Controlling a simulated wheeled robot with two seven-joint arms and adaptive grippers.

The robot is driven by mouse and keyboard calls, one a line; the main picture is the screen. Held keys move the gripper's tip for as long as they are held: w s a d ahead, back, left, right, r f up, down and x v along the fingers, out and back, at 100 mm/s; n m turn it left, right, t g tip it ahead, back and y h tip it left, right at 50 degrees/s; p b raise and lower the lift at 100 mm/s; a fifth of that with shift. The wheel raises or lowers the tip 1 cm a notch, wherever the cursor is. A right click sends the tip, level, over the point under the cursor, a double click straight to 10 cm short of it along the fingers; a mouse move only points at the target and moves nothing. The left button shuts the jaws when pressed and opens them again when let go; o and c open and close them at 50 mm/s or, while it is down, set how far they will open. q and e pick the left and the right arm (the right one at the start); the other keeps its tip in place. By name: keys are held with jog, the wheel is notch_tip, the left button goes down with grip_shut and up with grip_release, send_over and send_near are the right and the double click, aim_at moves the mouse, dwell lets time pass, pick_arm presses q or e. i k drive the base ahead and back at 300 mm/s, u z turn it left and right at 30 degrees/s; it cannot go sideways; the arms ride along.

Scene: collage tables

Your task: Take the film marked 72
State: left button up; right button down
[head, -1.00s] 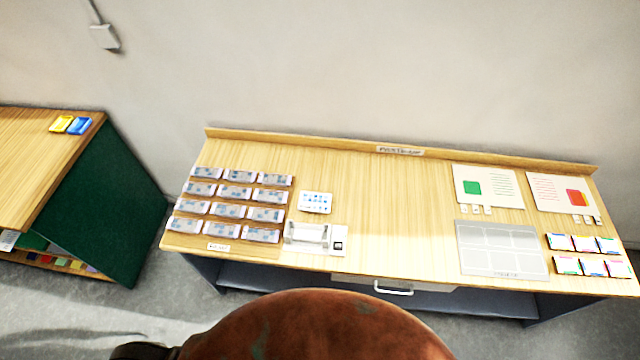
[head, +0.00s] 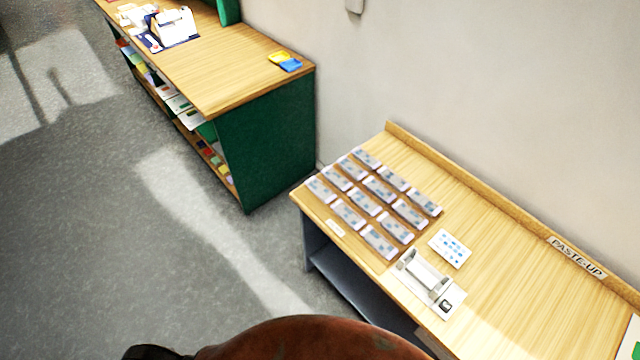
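Several small film packets (head: 364,202) lie in rows at the left end of the paste-up table (head: 500,245). They are pale with grey-blue faces, and their markings are too small to read, so I cannot tell which is marked 72. A small white label (head: 336,228) sits at the front edge beside them. Neither of my grippers is in view.
A white card with blue marks (head: 450,249) and a white-and-grey device (head: 428,282) lie right of the packets. A green-sided shelf unit (head: 265,140) stands at left, with yellow and blue pads (head: 285,62) on top. Open floor (head: 110,230) lies in front.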

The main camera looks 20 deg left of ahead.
aim_at(381, 190)
jog(key=u, duration=1.75)
jog(key=i, duration=3.1)
jog(key=z, duration=4.95)
